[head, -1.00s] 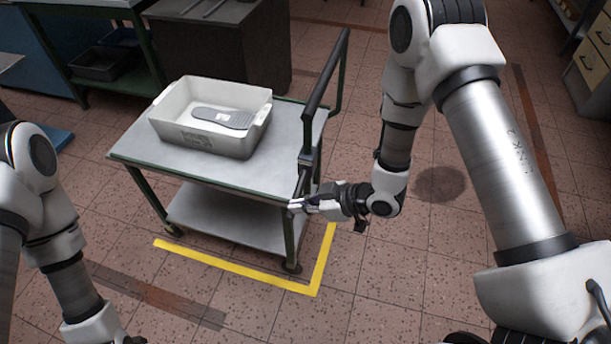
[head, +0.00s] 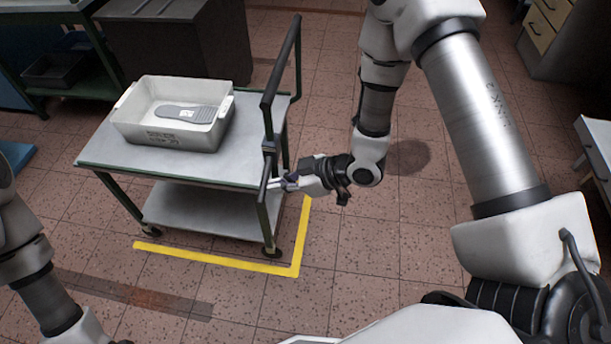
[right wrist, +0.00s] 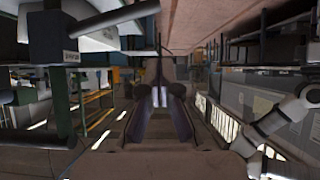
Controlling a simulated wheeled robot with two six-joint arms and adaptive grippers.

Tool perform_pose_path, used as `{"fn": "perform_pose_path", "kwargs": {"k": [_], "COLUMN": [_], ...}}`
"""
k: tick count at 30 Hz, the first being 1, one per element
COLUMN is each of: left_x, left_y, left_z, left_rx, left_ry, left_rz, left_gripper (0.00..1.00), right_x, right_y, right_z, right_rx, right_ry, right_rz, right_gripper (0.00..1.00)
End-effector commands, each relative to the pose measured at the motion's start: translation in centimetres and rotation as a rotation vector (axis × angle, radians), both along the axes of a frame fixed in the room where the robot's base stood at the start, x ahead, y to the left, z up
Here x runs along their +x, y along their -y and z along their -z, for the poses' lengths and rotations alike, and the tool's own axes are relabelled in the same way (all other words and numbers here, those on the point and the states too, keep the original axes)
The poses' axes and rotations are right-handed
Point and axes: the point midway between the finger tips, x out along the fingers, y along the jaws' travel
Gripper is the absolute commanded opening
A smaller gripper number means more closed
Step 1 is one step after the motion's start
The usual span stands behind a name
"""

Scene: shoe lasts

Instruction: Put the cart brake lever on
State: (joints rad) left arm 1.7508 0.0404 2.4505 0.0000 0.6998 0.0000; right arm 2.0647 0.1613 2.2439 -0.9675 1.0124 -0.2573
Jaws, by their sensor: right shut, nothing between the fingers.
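The cart (head: 110,150) has a grey top, a lower shelf and green legs. A dark lever-like bar (head: 265,172) stands at its right front corner, below the push handle (head: 283,65). I take it for the brake lever, but its exact position is hard to tell. My right gripper (head: 277,184) is shut and empty, its tips beside this bar; I cannot tell whether they touch. In the right wrist view the shut fingers (right wrist: 160,97) show with nothing between them. My left arm shows at the lower left, its gripper out of view.
A white bin (head: 165,138) with a grey shoe-shaped piece (head: 186,112) stands on the cart. Yellow floor tape (head: 225,263) runs around the cart's front and right. A dark cabinet (head: 175,45) stands behind. Tiled floor right of the cart is open.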

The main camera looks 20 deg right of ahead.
Motion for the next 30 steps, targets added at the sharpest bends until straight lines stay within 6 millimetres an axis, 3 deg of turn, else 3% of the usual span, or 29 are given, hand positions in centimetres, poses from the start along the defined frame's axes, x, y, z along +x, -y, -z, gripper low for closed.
{"fn": "perform_pose_path", "kwargs": {"k": [4, 10, 30], "left_x": [0.0, 0.0, 0.0], "left_y": [0.0, 0.0, 0.0], "left_z": [0.6, 0.5, 0.5], "left_rx": [0.000, 0.000, 0.000], "left_ry": [0.000, 0.000, 0.000], "left_rz": [0.000, 0.000, 0.000], "left_gripper": [0.40, 0.40, 0.40], "right_x": [-2.0, -3.8, -4.4], "right_y": [2.4, 4.1, 4.4], "right_z": [-1.8, -3.4, -3.3], "right_rx": [0.005, 0.002, -0.002], "right_ry": [0.001, 0.001, -0.007], "right_rz": [0.007, 0.004, -0.002], "right_gripper": [0.00, 0.00, 0.00]}}
